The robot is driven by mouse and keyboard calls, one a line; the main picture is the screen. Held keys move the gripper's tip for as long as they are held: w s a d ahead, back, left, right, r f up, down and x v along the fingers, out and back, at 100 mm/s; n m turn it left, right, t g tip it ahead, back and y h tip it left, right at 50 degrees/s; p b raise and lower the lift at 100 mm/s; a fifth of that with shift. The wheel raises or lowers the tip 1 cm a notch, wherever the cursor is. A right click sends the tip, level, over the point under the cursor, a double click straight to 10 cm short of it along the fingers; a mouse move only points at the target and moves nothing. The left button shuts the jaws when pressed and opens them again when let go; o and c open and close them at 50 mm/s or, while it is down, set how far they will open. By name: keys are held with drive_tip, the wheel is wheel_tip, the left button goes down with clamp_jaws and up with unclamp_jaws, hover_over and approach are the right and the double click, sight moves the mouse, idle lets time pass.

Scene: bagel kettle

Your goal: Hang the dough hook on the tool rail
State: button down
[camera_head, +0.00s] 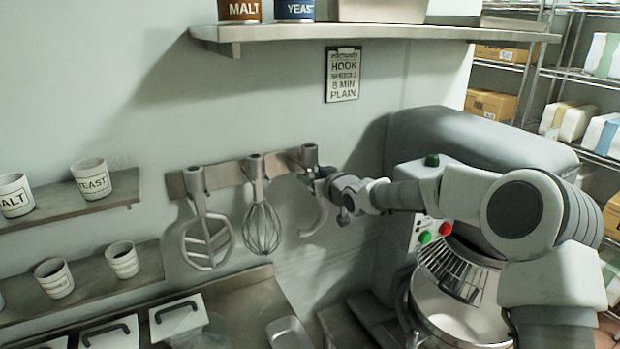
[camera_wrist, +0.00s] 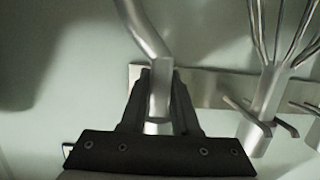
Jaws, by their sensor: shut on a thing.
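The grey dough hook (camera_head: 319,216) hangs down at the right end of the metal tool rail (camera_head: 225,175), curved end lowest. My gripper (camera_head: 318,180) is shut on its shaft, just below the collar at the top. In the wrist view my two dark fingers (camera_wrist: 160,85) clasp the shaft of the dough hook (camera_wrist: 143,28) from both sides, in front of the rail (camera_wrist: 213,87). My fingers hide part of the shaft and the rail behind it. I cannot tell whether the hook's weight rests on the rail.
A flat beater (camera_head: 205,230) and a wire whisk (camera_head: 262,225) hang on the rail to the left. The big mixer (camera_head: 450,135) stands right, close to my arm. A shelf (camera_head: 380,32) and a clipboard sign (camera_head: 343,74) are above.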

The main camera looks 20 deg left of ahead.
drive_tip(key=shift+f+b, duration=0.1)
drive_tip(key=shift+b, duration=0.2)
idle(0.4)
drive_tip(key=shift+c, duration=1.2)
unclamp_jaws()
drive_tip(key=shift+f, duration=0.15)
drive_tip(key=shift+d, duration=0.15)
drive_tip(key=shift+v, duration=1.2)
drive_tip(key=shift+s, duration=0.1)
drive_tip(key=shift+v, duration=1.2)
